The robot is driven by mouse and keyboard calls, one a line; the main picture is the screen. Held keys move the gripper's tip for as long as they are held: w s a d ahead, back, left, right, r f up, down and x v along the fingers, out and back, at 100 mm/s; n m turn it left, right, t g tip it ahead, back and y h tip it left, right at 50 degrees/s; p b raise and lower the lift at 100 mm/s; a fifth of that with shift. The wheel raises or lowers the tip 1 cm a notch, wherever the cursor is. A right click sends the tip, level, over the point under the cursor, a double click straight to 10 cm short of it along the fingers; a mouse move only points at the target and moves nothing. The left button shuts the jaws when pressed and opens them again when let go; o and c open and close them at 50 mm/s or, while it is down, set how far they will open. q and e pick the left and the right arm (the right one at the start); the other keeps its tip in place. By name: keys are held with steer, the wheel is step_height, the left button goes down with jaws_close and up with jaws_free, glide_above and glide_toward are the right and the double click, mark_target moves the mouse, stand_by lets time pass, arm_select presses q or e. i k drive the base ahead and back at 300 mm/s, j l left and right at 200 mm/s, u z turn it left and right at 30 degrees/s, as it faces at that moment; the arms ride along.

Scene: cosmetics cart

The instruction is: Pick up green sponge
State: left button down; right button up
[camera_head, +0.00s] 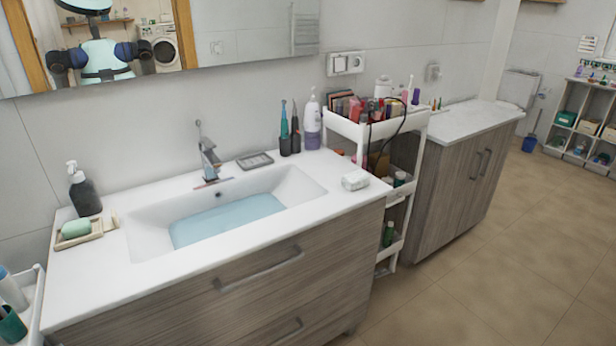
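A green, rounded block that looks like the green sponge (76,228) lies in a beige rectangular dish (79,240). The dish sits at the left end of the white washbasin counter (92,283). Neither of my grippers shows in front of the counter. The mirror at the top left reflects a robot figure, but its grippers cannot be made out.
A dark soap dispenser (84,191) stands just behind the dish. The basin (226,220) with blue water and a tap (208,158) lies to the right. A white cart (359,130) full of cosmetics stands right of the counter. Floor (440,295) at the front right is clear.

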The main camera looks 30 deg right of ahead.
mark_target(352, 182)
steer(key=l+u, duration=0.65)
steer(key=l, duration=0.2)
steer(key=l+u, duration=0.3)
steer(key=l, duration=0.6)
steer(key=k+l, duration=0.1)
steer(key=l, duration=0.35)
steer(key=l+u, duration=0.1)
steer(key=l, duration=0.4)
steer(key=k+l, duration=0.15)
steer(key=l, duration=0.3)
steer(key=k+l, duration=0.1)
steer(key=l, duration=0.35)
steer(key=u, duration=0.05)
